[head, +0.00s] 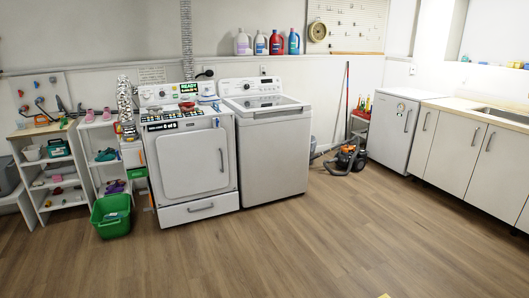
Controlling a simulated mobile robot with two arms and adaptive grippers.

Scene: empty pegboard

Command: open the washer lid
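The washer (270,153) is the white top-loading machine right of centre, against the back wall. Its lid (265,104) lies flat on top and looks closed, with a grey strip along the front edge. The washer's control panel (250,87) with a knob stands upright behind the lid. Neither of my grippers is in view.
A white front-door appliance (193,165) stands close beside the washer on the left. A green bin (111,214) and shelves (52,175) are farther left. An orange-and-black vacuum (347,158) sits right of the washer. The wooden floor (290,245) in front is clear.

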